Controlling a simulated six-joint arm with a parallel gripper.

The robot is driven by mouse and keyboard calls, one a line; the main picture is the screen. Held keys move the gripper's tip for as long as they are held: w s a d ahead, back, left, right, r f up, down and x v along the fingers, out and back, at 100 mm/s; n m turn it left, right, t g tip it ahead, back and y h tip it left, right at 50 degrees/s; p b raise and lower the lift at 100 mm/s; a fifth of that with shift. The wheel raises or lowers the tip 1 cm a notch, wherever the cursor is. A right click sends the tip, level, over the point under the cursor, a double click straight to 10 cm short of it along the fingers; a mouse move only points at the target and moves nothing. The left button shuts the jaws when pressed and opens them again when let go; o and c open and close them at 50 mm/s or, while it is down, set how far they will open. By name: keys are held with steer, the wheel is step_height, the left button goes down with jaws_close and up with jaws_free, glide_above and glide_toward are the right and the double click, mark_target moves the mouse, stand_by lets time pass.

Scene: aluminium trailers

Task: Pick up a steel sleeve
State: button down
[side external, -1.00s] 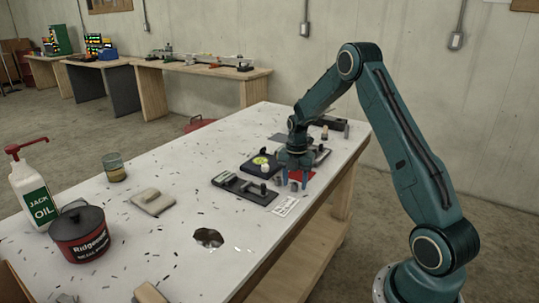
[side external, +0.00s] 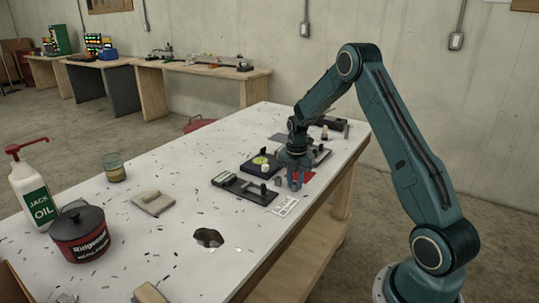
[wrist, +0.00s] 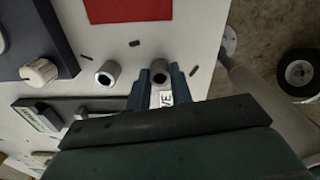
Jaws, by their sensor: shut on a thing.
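My gripper (wrist: 160,80) is shut on a short grey steel sleeve (wrist: 160,70), with one blue finger on each side of it. The sleeve's round dark bore faces the wrist camera. In the side view my gripper (side external: 295,182) is low over the near right part of the white bench, and the held sleeve is hard to make out between the fingers. I cannot tell whether it touches the bench. A second steel sleeve (wrist: 107,73) stands to the left of the fingers, apart from them; it also shows in the side view (side external: 278,181).
A red mat (wrist: 115,8) lies close by. A black box with a pale knob (wrist: 40,72) and a dark tool plate (side external: 245,190) are to the left. A printed label (side external: 286,207) lies near the bench edge. Swarf is scattered over the bench.

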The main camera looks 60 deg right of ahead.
mark_target(294, 183)
steer(key=shift+r, duration=0.15)
step_height(294, 183, up, 20)
stand_by(0.7)
steer(key=shift+w, duration=0.1)
stand_by(0.4)
